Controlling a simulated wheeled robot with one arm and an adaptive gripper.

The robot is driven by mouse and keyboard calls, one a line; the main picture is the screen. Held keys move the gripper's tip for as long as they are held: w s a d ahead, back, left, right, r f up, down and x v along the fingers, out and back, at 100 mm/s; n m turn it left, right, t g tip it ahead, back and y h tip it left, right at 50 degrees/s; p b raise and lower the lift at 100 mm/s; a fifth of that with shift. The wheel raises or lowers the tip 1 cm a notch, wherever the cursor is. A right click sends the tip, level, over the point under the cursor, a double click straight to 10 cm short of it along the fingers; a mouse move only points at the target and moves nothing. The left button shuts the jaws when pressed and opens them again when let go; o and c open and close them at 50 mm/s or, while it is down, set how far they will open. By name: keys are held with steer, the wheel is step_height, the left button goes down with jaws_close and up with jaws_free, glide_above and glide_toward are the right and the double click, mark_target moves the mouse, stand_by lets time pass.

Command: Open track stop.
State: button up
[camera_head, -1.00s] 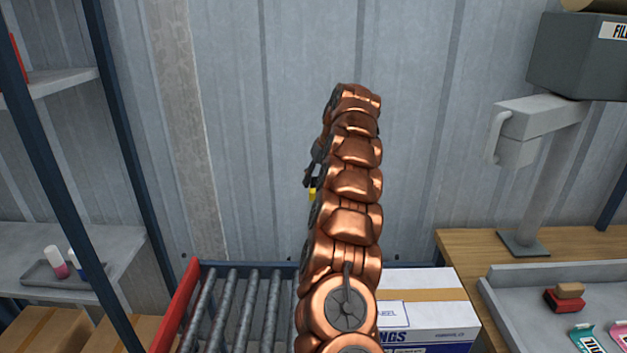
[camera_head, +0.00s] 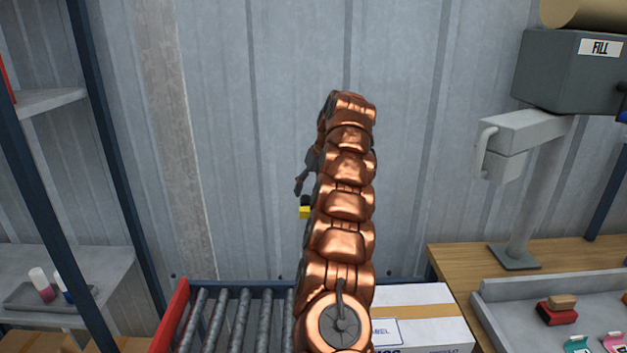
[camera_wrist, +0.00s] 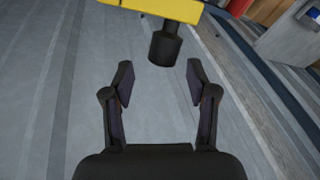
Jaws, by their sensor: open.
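A yellow part with a black cylindrical knob (camera_wrist: 165,46), apparently the track stop, is at the top of the wrist view. Its yellow body is cut off by the frame edge. In the head view a small yellow piece (camera_head: 305,212) shows at the left edge of my arm, above the roller track; the arm hides the rest. My gripper (camera_wrist: 159,82) is open and empty. Its two fingers point toward the knob, which appears beyond and between the tips, apart from them. In the head view only a dark part of my gripper (camera_head: 301,184) shows left of the arm.
A roller conveyor (camera_head: 240,320) with a red side rail (camera_head: 172,318) lies below. A white box (camera_head: 425,312) is at its right. A shelf (camera_head: 85,275) stands left, a wooden bench (camera_head: 465,262) with a filling machine (camera_head: 570,70) right. A corrugated metal wall is behind.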

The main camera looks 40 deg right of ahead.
steer(key=shift+v, duration=1.95)
steer(key=shift+d, duration=0.1)
steer(key=s+a+n+g, duration=0.1)
steer(key=s+a, duration=0.3)
steer(key=a, duration=0.5)
steer(key=s+a+r+g, duration=0.1)
steer(key=s+a, duration=0.4)
steer(key=a, duration=0.3)
steer(key=s+a+n+g, duration=0.1)
steer(key=s+a, duration=0.3)
steer(key=a, duration=0.5)
steer(key=s+a+f, duration=0.3)
steer(key=s+f, duration=0.1)
steer(key=s, duration=0.6)
steer(key=s+a+f+g+h, duration=0.1)
steer(key=s+a+f, duration=0.2)
steer(key=s, duration=0.7)
steer(key=s+a+f+n+g, duration=0.1)
steer(key=s+f, duration=0.4)
steer(key=s, duration=0.6)
steer(key=shift+a+h, duration=0.4)
steer(key=shift+a, duration=0.5)
steer(key=shift+f, duration=0.15)
steer(key=shift+c, duration=0.2)
